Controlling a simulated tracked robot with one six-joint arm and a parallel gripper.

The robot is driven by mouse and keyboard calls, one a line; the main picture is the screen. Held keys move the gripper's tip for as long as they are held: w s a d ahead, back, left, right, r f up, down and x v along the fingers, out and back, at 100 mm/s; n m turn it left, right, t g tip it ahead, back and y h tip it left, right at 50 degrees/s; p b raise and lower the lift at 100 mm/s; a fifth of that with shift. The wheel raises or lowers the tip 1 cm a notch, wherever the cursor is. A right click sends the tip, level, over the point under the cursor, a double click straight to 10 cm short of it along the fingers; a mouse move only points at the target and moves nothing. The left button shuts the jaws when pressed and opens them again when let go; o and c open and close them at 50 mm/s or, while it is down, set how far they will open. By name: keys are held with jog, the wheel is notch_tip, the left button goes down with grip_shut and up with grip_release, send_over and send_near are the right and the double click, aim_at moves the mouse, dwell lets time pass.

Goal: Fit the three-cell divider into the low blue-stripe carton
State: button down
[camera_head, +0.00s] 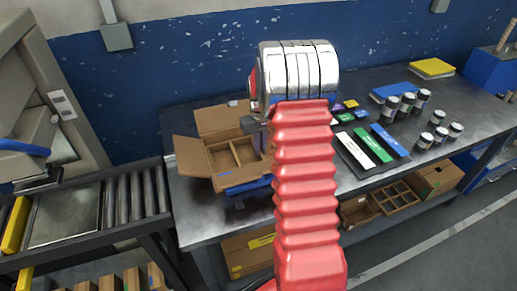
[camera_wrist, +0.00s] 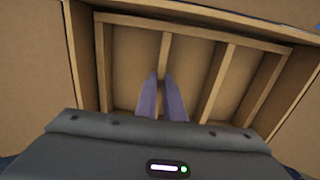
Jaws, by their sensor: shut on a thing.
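My gripper (camera_wrist: 163,80) is shut on a middle cross wall of the divider. In the head view my red arm hides the carton's right side and most of the gripper.
Right of my arm lie a tray with white, green and blue boxes (camera_head: 388,140), several dark jars (camera_head: 406,104) and a yellow pad (camera_head: 432,68). A roller conveyor (camera_head: 135,196) adjoins the bench at left.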

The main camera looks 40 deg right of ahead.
jog(key=shift+f, duration=0.2)
jog(key=c, duration=1.9)
grip_release()
jog(key=shift+o, duration=0.2)
notch_tip(320, 180, up, 12)
jog(key=shift+r, duration=0.25)
